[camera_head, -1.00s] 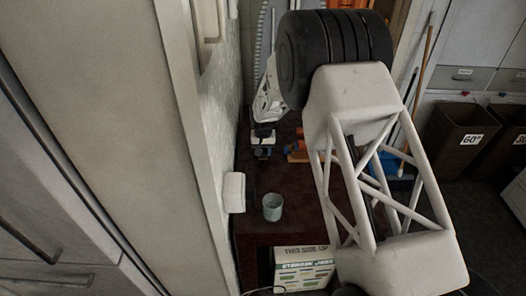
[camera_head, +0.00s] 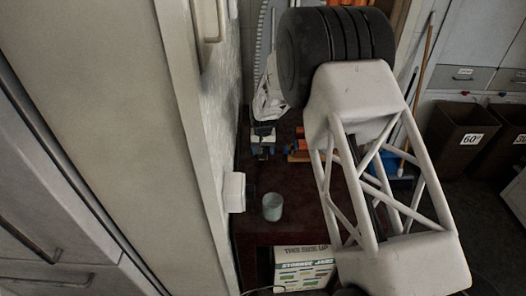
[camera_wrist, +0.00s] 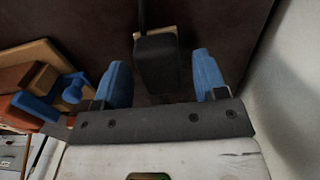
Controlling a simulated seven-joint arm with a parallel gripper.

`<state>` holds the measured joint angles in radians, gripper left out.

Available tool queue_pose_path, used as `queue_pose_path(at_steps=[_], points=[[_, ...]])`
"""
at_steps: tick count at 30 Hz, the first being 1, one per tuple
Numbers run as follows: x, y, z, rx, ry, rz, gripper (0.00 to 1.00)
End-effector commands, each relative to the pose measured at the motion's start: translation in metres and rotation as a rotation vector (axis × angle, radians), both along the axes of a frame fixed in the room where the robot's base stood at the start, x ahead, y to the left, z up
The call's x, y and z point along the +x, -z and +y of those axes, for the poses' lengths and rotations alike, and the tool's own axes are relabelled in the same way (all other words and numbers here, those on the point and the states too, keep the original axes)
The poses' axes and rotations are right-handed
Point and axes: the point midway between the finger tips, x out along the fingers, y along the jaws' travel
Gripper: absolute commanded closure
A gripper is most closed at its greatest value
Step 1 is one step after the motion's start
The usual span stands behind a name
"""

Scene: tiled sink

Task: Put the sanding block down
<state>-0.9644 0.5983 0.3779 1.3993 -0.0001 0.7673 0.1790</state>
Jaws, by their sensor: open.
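A dark block with a pale tan edge, probably the sanding block (camera_wrist: 157,62), lies on the dark red tabletop (camera_wrist: 225,35) in the wrist view. My gripper (camera_wrist: 160,80) is open, with one blue finger on each side of the block's near end. A gap shows at the right finger; whether the left finger touches the block I cannot tell. In the head view my gripper (camera_head: 262,150) is low over the back left of the table, beside the wall. I cannot make out the block there.
An orange-brown wooden thing with blue parts (camera_wrist: 38,85) is left of my gripper. A pale cup (camera_head: 272,207) stands nearer on the table, by a white wall box (camera_head: 234,192). A white wall (camera_wrist: 295,90) is close on the right in the wrist view.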

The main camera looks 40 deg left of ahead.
Motion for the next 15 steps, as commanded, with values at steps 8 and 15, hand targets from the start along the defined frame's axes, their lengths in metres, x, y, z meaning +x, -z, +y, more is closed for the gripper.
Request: queue_pose_path(at_steps=[8,15], points=[[0.000,-0.037,0.000,0.001,0.000,-0.001,0.34],[0.000,-0.076,0.001,0.003,0.000,-0.001,0.34]])
